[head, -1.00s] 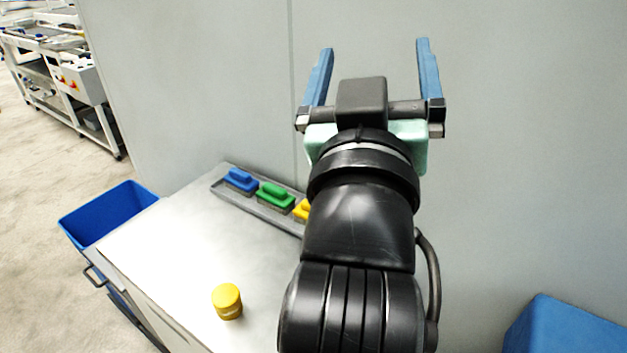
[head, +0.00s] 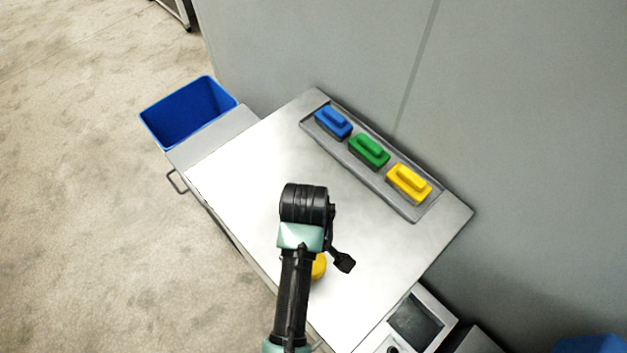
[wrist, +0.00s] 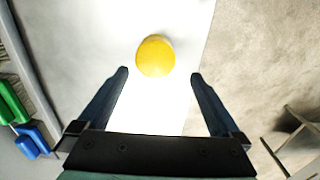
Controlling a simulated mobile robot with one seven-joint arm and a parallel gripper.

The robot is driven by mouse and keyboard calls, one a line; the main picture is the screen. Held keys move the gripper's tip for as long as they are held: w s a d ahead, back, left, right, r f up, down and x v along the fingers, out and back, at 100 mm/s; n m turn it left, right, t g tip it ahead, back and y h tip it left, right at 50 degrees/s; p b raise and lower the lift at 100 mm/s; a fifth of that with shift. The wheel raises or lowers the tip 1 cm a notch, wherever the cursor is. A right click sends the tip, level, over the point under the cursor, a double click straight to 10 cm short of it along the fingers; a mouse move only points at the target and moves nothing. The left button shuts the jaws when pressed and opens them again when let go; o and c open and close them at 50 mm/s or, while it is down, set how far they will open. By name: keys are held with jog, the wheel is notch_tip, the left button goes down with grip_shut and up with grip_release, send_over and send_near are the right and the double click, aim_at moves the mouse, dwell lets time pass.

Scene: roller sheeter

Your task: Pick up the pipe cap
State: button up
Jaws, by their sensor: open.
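The pipe cap (wrist: 155,57) is a round yellow piece on the pale table top. In the wrist view it lies ahead of my gripper (wrist: 160,75), roughly centred between the two blue fingers and just beyond their tips. The fingers are apart with nothing between them. In the head view my arm covers most of the cap (head: 320,267), and only a yellow part of it shows at the arm's right side.
A grey tray (head: 402,207) along the wall holds blue (head: 334,122), green (head: 369,151) and yellow (head: 408,183) handled blocks. A blue bin (head: 187,112) stands at the table's far left end. A panel with a screen (head: 415,320) is at lower right. The table's left part is clear.

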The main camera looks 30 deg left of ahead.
jog(key=shift+f, duration=0.8)
jog(key=f, duration=0.2)
jog(key=d+f+p, duration=0.1)
jog(key=f, duration=0.1)
jog(key=shift+w+f, duration=0.15)
jog(key=shift+f, duration=0.5)
jog(key=c, duration=1.4)
